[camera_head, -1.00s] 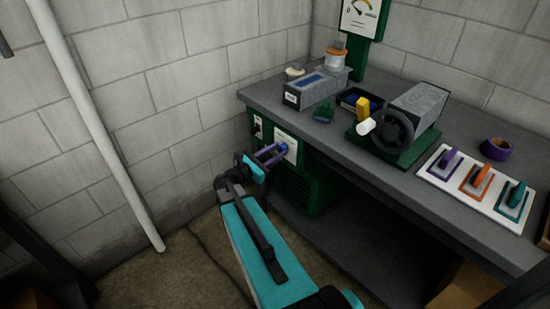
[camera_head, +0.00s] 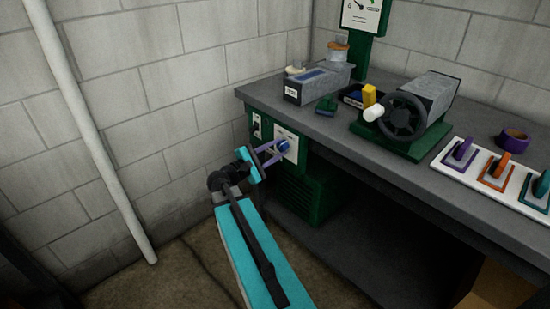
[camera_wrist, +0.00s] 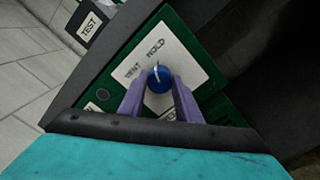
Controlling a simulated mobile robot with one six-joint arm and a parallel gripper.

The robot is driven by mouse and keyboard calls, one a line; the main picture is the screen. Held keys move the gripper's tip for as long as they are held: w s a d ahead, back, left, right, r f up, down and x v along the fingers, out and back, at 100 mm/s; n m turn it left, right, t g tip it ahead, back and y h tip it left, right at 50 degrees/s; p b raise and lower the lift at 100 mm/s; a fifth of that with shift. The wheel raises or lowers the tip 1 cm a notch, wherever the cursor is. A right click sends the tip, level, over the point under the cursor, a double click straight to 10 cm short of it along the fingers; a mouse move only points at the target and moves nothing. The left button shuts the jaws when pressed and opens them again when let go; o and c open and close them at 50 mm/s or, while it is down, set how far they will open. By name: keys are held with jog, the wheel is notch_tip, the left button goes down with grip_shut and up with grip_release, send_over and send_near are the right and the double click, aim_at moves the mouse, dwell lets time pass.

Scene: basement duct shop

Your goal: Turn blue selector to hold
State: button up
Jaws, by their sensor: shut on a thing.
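The blue selector (camera_wrist: 159,78) is a round knob with a white pointer line, on a white label plate (camera_wrist: 183,62) marked VENT and HOLD. A third word at the bottom is partly hidden by a finger. The pointer line points up in the wrist view, roughly toward HOLD; exact alignment cannot be told. My gripper (camera_wrist: 160,84) is shut on the knob, one purple finger on each side. In the head view my gripper (camera_head: 277,151) reaches the selector (camera_head: 283,146) on the green panel (camera_head: 299,157) under the bench's left end.
The grey bench top (camera_head: 345,127) overhangs the panel. On it are a grey box (camera_head: 318,83), a handwheel machine (camera_head: 403,115) and a lever board (camera_head: 480,168). A white pipe (camera_head: 85,130) runs along the left wall.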

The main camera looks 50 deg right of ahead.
jog(key=shift+d+m+b, duration=0.1)
jog(key=shift+m+b, duration=0.9)
jog(key=shift+m, duration=0.1)
jog(key=shift+r, duration=0.1)
jog(key=o, duration=1.1)
jog(key=shift+c, duration=0.2)
jog(key=shift+a, duration=0.65)
jog(key=a, duration=1.2)
jog(key=shift+w+a+f+p, duration=0.2)
jog(key=shift+w+a+p, duration=0.1)
jog(key=shift+w, duration=0.15)
